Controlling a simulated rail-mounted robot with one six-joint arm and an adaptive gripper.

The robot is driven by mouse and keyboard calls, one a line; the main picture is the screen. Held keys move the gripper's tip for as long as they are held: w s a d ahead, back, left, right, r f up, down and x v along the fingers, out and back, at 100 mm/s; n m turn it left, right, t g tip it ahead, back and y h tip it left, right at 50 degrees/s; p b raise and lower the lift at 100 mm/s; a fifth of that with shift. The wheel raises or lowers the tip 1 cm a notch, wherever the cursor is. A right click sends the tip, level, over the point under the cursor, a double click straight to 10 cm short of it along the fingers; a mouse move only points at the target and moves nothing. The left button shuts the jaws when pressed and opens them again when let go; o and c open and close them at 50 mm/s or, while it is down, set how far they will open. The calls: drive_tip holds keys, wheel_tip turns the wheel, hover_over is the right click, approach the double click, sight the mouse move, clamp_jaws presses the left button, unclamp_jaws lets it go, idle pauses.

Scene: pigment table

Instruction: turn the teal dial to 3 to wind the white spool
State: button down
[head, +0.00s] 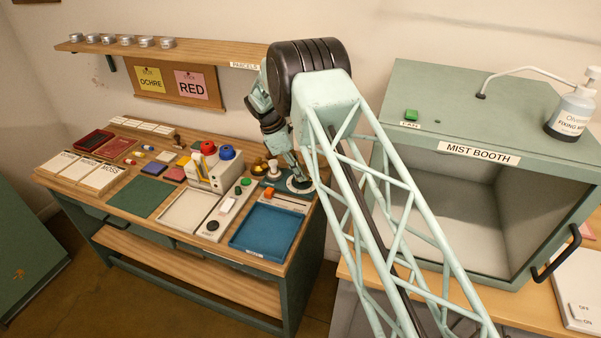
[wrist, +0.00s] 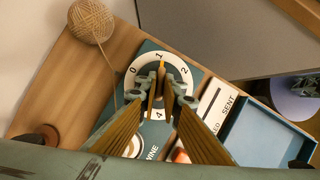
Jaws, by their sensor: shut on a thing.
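The dial (wrist: 137,82) has a white ring on a dark teal plate, with 0, 1, 2 and 4 readable in the wrist view; 3 is hidden. My gripper (wrist: 160,92) is over the dial's middle, its fingers closed on the knob, which they mostly cover. A thin yellowish mark (wrist: 162,66) shows just below the 1, seemingly the pointer. A round white thing (wrist: 133,147), perhaps the white spool, is partly hidden behind a finger. In the head view my gripper (head: 297,178) is down at the dial (head: 300,186) on the table's right end.
A ball of twine (wrist: 91,20) sits at the table's edge, its strand running toward the white thing. A blue tray (head: 265,232) lies in front of the dial, with an orange knob (head: 269,192) nearby. The mist booth (head: 480,153) stands to the right.

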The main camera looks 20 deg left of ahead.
drive_tip(key=m+g+p, duration=0.1)
drive_tip(key=m, duration=0.2)
drive_tip(key=shift+w+m, duration=0.15)
drive_tip(key=shift+m, duration=0.25)
drive_tip(key=m+g, duration=0.1)
drive_tip(key=m, duration=0.2)
drive_tip(key=shift+w+g, duration=0.1)
drive_tip(key=shift+g, duration=0.3)
drive_tip(key=m+g, duration=0.1)
drive_tip(key=m, duration=0.2)
drive_tip(key=shift+w+d+m+g+y, duration=0.1)
drive_tip(key=shift+m+g+y, duration=0.2)
drive_tip(key=shift+m, duration=0.7)
drive_tip(key=shift+m+g+y, duration=0.2)
drive_tip(key=shift+m+g, duration=0.2)
drive_tip(key=shift+m, duration=0.6)
drive_tip(key=c, duration=2.8)
unclamp_jaws()
drive_tip(key=shift+n, duration=0.3)
